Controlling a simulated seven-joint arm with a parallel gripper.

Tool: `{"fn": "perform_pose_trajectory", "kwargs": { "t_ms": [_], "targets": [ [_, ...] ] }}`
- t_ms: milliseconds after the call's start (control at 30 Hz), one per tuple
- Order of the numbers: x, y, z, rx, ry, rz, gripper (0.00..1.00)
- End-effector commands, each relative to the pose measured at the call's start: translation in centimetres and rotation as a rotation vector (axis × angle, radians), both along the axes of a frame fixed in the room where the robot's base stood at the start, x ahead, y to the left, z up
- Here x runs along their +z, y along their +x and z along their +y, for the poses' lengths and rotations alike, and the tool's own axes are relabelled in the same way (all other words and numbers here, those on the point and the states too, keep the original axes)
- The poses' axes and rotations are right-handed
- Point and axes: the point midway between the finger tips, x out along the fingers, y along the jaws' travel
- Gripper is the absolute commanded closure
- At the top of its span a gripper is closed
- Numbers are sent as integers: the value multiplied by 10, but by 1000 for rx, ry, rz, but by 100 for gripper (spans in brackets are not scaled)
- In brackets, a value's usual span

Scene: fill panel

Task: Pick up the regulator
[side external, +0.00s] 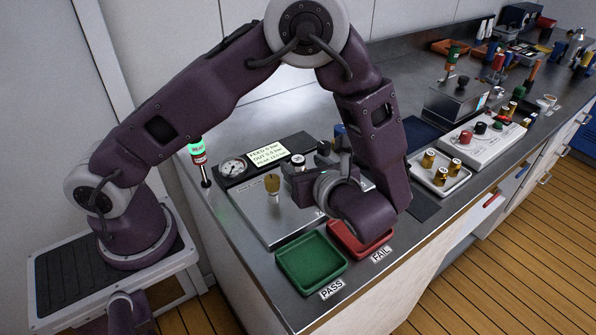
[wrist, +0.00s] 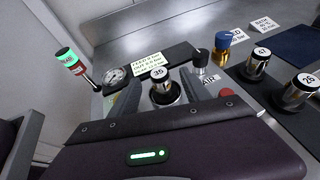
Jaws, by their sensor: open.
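No part is labelled as the regulator, so I cannot tell for certain which it is. A brass part with a blue knob (wrist: 222,45) stands upright right of my gripper in the wrist view; a small label stands near it. A dark and silver cylinder with a white top marked 35 (wrist: 162,88) stands in a black ring straight ahead, between the finger lines. My gripper (wrist: 165,98) is open and empty; I cannot tell its gap to the cylinder. In the side view my gripper (side external: 318,182) is low over the metal panel, its fingertips partly hidden by my wrist.
The panel (side external: 253,212) carries a gauge (side external: 233,167), a readout card (side external: 268,151) and a brass-topped post (side external: 272,187). A green lamp (side external: 196,149) stands left. Green PASS (side external: 311,263) and red FAIL (side external: 362,239) trays lie in front. A tray of brass parts (side external: 440,178) stands right.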

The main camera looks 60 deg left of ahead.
Motion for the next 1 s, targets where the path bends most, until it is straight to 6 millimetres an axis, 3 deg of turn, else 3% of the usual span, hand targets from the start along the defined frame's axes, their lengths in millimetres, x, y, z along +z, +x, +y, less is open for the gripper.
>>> {"fn": "perform_pose_trajectory", "kwargs": {
  "t_ms": [400, 633, 900, 1000],
  "targets": [
    [-29, 15, 57, 4, 0, 0, 45],
    [-30, 16, 59, 2, -1, -2, 45],
    [-29, 16, 59, 2, -1, -2, 96],
    [-29, 16, 59, 2, -1, -2, 100]
  ]
}}
